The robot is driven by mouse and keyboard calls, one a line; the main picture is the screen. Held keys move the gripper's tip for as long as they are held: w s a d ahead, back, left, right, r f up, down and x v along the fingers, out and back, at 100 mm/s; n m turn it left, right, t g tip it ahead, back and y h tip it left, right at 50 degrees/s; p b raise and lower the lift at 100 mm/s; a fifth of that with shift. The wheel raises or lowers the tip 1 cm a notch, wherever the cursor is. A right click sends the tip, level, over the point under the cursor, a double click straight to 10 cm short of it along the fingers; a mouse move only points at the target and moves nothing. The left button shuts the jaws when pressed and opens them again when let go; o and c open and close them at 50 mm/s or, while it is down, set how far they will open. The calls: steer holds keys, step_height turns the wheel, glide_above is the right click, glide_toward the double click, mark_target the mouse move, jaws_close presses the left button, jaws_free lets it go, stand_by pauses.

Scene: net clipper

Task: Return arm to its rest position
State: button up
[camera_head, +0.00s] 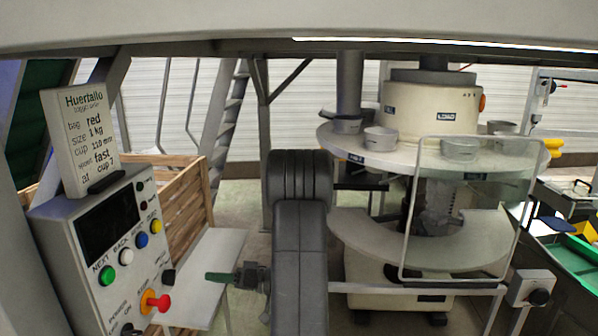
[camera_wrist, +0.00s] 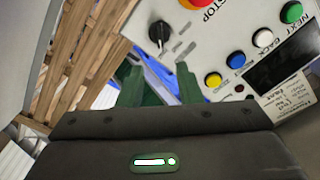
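My arm rises in the middle of the head view, with dark grey links, and its lower end is cut off by the frame. My gripper (camera_head: 210,277) points left, low in front of the white side shelf, with one green finger clearly seen. In the wrist view my gripper (camera_wrist: 158,78) shows two green fingers standing apart with nothing between them, so it is open and empty. The control panel (camera_head: 95,262) is left of the gripper in the head view. The same panel (camera_wrist: 215,45) fills the upper right of the wrist view, beyond the fingers.
A red stop knob (camera_head: 155,301) juts from the panel towards the gripper. A wooden crate (camera_head: 185,195) stands behind the white shelf (camera_head: 205,262). Right of my arm is a round machine (camera_head: 432,108) with cups and a clear guard (camera_head: 470,215). A switch box (camera_head: 531,287) is lower right.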

mark_target(175, 276)
steer(key=a+n+b, duration=0.1)
steer(key=a+n, duration=0.3)
steer(key=a, duration=0.1)
steer(key=a+n+b, duration=0.2)
steer(key=a+n, duration=0.2)
steer(key=a, duration=0.1)
steer(key=shift+a, duration=0.1)
steer(key=shift+d+n, duration=0.2)
steer(key=shift+n, duration=0.4)
steer(key=shift+s+d+r+b, duration=0.1)
steer(key=shift+d+b, duration=0.2)
steer(key=shift+d, duration=0.85)
steer(key=shift+s+d+r+b, duration=0.1)
steer(key=shift+d+b, duration=0.15)
steer(key=shift+d, duration=0.9)
steer(key=shift+w, duration=0.15)
